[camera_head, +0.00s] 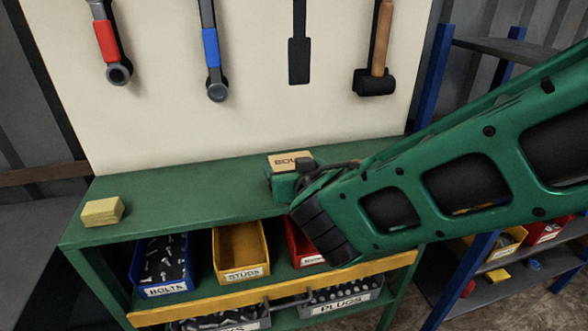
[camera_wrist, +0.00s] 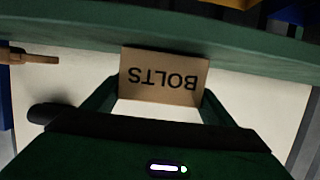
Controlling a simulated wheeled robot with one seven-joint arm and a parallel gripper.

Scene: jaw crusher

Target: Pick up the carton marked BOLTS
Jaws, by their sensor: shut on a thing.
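In the wrist view my gripper's fingers (camera_wrist: 160,98) close on the carton from both sides. Whether the carton touches the bench or is held just above it, I cannot tell.
A yellow block (camera_head: 102,211) lies at the bench's left end. Below are a blue bin (camera_head: 163,265), a yellow bin (camera_head: 240,252) and a red bin (camera_head: 303,245). Tools hang on the white panel (camera_head: 250,120) behind.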

